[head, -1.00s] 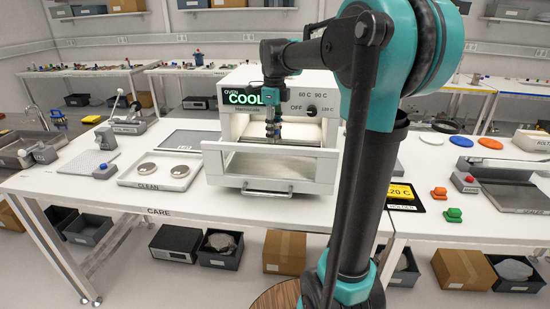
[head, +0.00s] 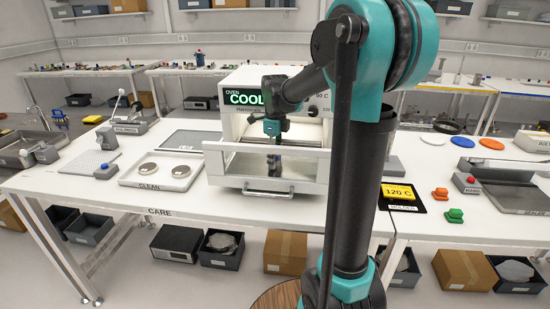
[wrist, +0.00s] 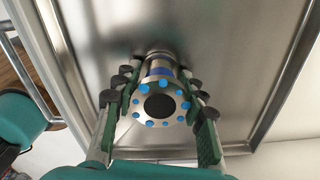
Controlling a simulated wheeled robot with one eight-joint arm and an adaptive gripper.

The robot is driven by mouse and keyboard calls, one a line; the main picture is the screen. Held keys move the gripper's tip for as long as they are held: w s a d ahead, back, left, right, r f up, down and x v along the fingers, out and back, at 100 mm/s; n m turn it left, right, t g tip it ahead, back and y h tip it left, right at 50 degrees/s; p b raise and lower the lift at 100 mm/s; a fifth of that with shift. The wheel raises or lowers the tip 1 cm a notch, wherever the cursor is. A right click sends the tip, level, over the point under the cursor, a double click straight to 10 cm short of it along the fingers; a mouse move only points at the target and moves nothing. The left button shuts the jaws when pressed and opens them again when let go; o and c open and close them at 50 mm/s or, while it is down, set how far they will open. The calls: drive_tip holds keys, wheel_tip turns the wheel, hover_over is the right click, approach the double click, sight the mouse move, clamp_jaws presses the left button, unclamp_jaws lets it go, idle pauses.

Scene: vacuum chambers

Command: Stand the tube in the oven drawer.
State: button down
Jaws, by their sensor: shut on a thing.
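The white oven (head: 235,112) with a green COOL display stands on the CARE table, its drawer (head: 255,183) pulled out at the front. In the head view my gripper (head: 273,140) points down over the drawer, partly hidden behind the drawer's front. In the wrist view my gripper (wrist: 160,105) has its two fingers on either side of the tube (wrist: 160,88), a metal cylinder with a flange ringed by blue dots and a dark opening. The tube is upright between the fingers, above the grey drawer floor (wrist: 225,50). Whether its lower end touches the floor cannot be told.
A CLEAN tray (head: 155,178) with two metal discs lies left of the oven. A yellow 120 C block (head: 399,192) on a black HOLDER mat lies to the right. The drawer's raised rim (wrist: 285,95) surrounds the tube with free floor around it.

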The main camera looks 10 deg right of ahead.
drive_tip(key=shift+f, duration=0.1)
drive_tip(key=c, duration=0.9)
unclamp_jaws()
wheel_tip(320, 180, up, 12)
drive_tip(key=shift+r, duration=0.15)
